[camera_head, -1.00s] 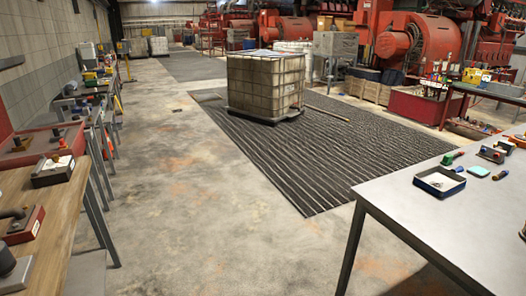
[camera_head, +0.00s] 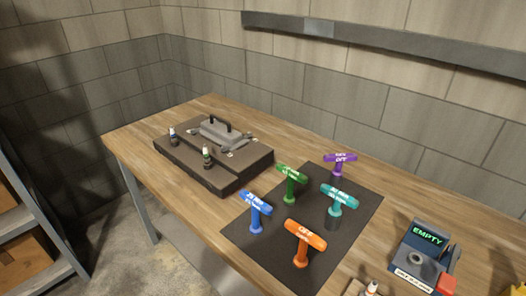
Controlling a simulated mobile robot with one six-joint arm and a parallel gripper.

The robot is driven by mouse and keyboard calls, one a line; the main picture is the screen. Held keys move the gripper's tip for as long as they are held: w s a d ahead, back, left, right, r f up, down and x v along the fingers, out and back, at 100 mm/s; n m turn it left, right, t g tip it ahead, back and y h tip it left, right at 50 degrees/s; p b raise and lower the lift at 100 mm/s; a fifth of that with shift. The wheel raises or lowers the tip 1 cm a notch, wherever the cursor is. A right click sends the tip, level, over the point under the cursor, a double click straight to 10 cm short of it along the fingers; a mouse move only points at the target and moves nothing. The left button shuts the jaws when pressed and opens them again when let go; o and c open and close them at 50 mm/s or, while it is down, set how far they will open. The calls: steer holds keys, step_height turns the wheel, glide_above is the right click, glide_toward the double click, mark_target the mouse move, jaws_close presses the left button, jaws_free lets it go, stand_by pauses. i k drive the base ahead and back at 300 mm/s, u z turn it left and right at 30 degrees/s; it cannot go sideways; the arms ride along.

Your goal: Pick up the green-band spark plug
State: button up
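A spark plug with what looks like a green band (camera_head: 207,156) stands upright at the front of a dark block (camera_head: 190,174) on a wooden bench. A second spark plug, with a bluish band (camera_head: 173,137), stands upright farther left on the same block. A third plug-like piece with an orange-red band (camera_head: 372,289) is partly cut off at the bottom edge. The bands are small, so their colours are hard to be sure of. My gripper is not in view.
T-handled tools in blue, green (camera_head: 290,184), teal, purple and orange (camera_head: 303,243) stand on a black mat (camera_head: 262,243) right of the block. A device reading EMPTY (camera_head: 422,254) is at the right. A wall backs the bench (camera_head: 128,146); shelving (camera_head: 30,220) stands left.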

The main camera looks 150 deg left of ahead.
mark_target(206, 159)
steer(key=u, duration=4.6)
steer(key=i, duration=0.1)
steer(key=z, duration=3.35)
steer(key=k, duration=0.2)
steer(key=u, duration=2)
steer(key=k, duration=0.25)
steer(key=u, duration=2.05)
